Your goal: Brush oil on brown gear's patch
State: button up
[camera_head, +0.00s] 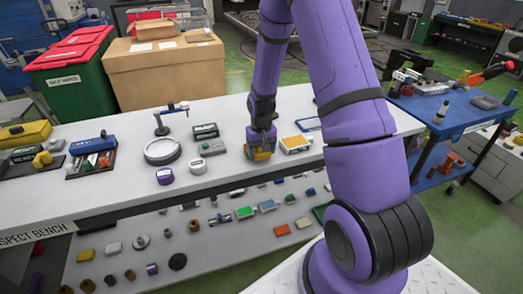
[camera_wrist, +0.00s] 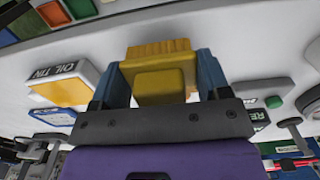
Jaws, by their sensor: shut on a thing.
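My gripper (camera_head: 262,152) is low over the white bench, shut on a yellow brush-like block (camera_wrist: 158,75). In the wrist view the block sits between the two blue fingers, with a ridged far end. The oil tin (camera_wrist: 62,84), a white box with a yellow face and a label, is just left of the gripper there. In the head view the oil tin (camera_head: 296,144) is just right of the gripper. I cannot make out the brown gear or its patch. Small brown round pieces (camera_head: 130,274) lie on the lower shelf, too small to identify.
The white bench (camera_head: 225,173) also bears a grey device (camera_head: 212,147), a purple-sided round item (camera_head: 165,176), a ring-shaped stand (camera_head: 162,151) and trays at the left. The lower shelf holds several small parts. A blue table (camera_head: 455,112) stands at the right.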

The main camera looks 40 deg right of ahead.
jog(key=shift+s+a, duration=0.15)
jog(key=shift+s, duration=0.3)
dwell(1.7)
jog(key=shift+r, duration=3.5)
jog(key=shift+s, duration=0.1)
